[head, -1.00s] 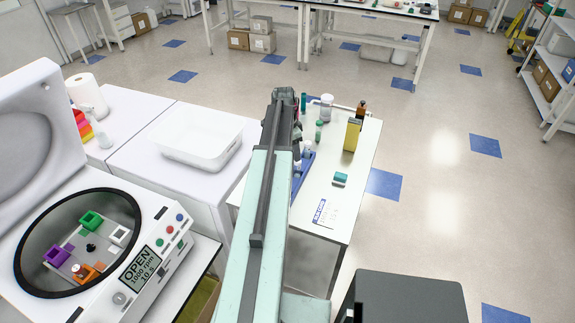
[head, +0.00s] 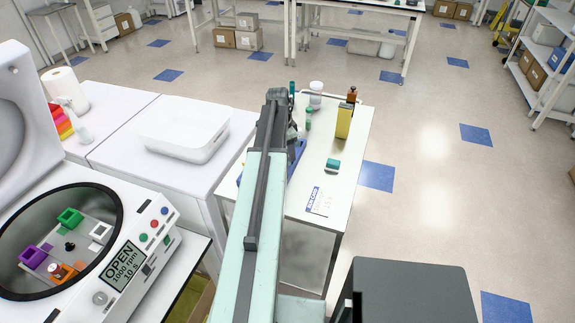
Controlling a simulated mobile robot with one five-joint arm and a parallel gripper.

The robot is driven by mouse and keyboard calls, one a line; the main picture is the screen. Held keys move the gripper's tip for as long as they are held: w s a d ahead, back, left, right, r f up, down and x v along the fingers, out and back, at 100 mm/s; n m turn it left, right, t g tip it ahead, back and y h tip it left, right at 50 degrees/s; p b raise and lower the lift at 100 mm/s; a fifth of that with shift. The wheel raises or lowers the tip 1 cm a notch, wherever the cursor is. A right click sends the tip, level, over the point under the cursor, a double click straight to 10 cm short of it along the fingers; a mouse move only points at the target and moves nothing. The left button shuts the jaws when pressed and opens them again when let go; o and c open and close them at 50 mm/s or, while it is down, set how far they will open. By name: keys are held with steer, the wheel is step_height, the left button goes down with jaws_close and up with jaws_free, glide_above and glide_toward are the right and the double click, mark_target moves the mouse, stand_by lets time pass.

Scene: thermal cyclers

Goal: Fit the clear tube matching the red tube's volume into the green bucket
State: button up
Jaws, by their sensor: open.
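The open centrifuge (head: 150,222) stands at the left with its lid up. Its green bucket (head: 70,217) sits at the back of the rotor and looks empty. An orange bucket (head: 68,272) at the front holds a tube with a red and white top (head: 54,269), likely the red tube. A blue rack (head: 297,152) lies on the white table, mostly hidden behind my arm. Any clear tubes in it cannot be made out. My gripper (head: 292,130) is open at the arm's far end, above the rack area and largely hidden by the arm.
Purple (head: 33,257) and white (head: 101,233) buckets share the rotor. The table (head: 335,190) also carries a yellow box (head: 344,120), a brown bottle (head: 352,94), a white-lidded jar (head: 316,95) and a teal block (head: 333,165). A white tray (head: 180,135) stands left of my arm. Floor at right is clear.

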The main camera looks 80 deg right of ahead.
jaws_close()
step_height(320, 180, up, 10)
steer(key=p, duration=1)
steer(key=shift+r+p, duration=0.1)
steer(key=shift+p, duration=0.25)
